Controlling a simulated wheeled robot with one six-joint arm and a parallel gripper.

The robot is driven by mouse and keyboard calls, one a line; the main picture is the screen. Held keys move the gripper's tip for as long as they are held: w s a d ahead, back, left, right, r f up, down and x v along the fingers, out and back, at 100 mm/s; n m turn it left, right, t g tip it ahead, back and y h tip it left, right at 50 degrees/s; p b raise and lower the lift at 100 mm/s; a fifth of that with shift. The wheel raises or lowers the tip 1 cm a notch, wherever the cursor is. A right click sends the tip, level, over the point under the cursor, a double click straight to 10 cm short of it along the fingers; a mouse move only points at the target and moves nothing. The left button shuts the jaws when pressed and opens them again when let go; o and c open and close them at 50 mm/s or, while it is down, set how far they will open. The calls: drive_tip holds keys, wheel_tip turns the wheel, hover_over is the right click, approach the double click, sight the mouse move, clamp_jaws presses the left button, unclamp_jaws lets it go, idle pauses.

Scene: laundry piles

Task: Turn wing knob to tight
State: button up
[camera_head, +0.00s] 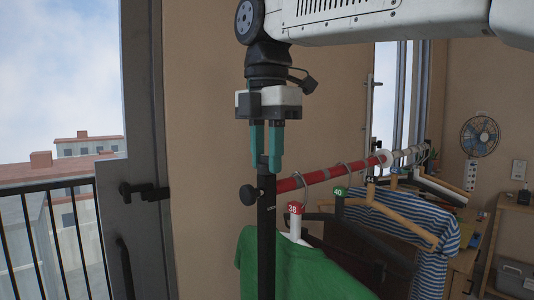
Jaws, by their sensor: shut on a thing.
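My gripper (265,168) points straight down with its two teal fingers shut on a small dark piece at the top of a black upright post (267,235). This piece appears to be the wing knob (263,164); the fingers hide most of it, so its wings and its angle cannot be made out. A red rail (320,177) runs from the post to the back right.
Hangers with numbered tags hang from the rail. They carry a green shirt (300,272) and a striped shirt (385,222). A window with a railing (50,190) is at the left. A wall fan (480,136) and a shelf (515,225) are at the far right.

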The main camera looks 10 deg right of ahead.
drive_tip(key=shift+w+r, duration=0.1)
drive_tip(key=o, duration=1)
wheel_tip(320, 180, up, 8)
drive_tip(key=shift+f, duration=0.15)
drive_tip(key=s+d+f+m, duration=0.6)
drive_tip(key=d+f+m, duration=0.1)
drive_tip(key=f, duration=0.4)
drive_tip(key=s+d+f+m+t, duration=0.1)
drive_tip(key=s+d+f+m, duration=0.6)
drive_tip(key=f+m, duration=0.2)
drive_tip(key=s+d+f+m, duration=0.6)
drive_tip(key=f+m, duration=0.3)
drive_tip(key=f, duration=0.4)
drive_tip(key=shift+s+d, duration=0.25)
drive_tip(key=shift+d, duration=0.15)
